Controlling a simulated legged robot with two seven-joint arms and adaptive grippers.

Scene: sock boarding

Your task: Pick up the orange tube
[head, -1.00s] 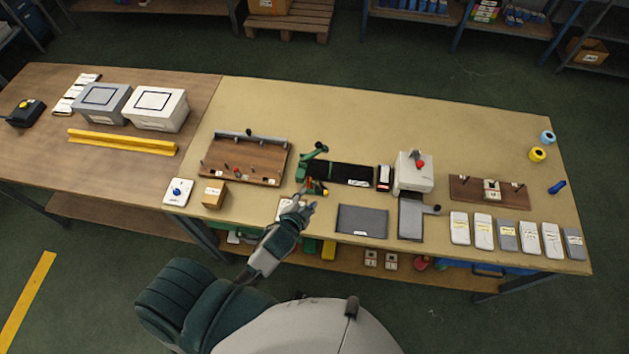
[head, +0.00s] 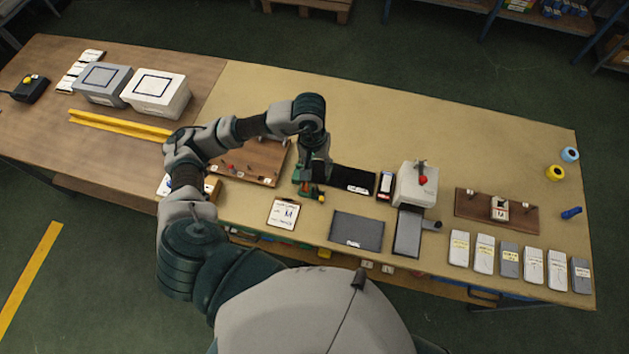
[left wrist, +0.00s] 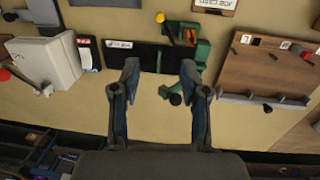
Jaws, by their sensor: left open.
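A green clamp device (left wrist: 198,50) stands on the bench and holds a small orange piece (left wrist: 189,36), which may be the orange tube; it is too small to be sure. A yellow knob (left wrist: 160,18) sits on a lever beside it. In the head view the green device (head: 303,184) is partly hidden by my left arm. My left gripper (left wrist: 160,70) is open and empty, fingers apart, above the bench beside the green device and a black mat (left wrist: 121,56). In the head view my left gripper (head: 314,172) points down. My right gripper is not in view.
A wooden board with a rail (head: 255,163) lies left of the green device. A white press (head: 414,185) with a red knob stands to the right. A clipboard (head: 284,212) and a dark grey pad (head: 357,231) lie in front. The back of the bench is clear.

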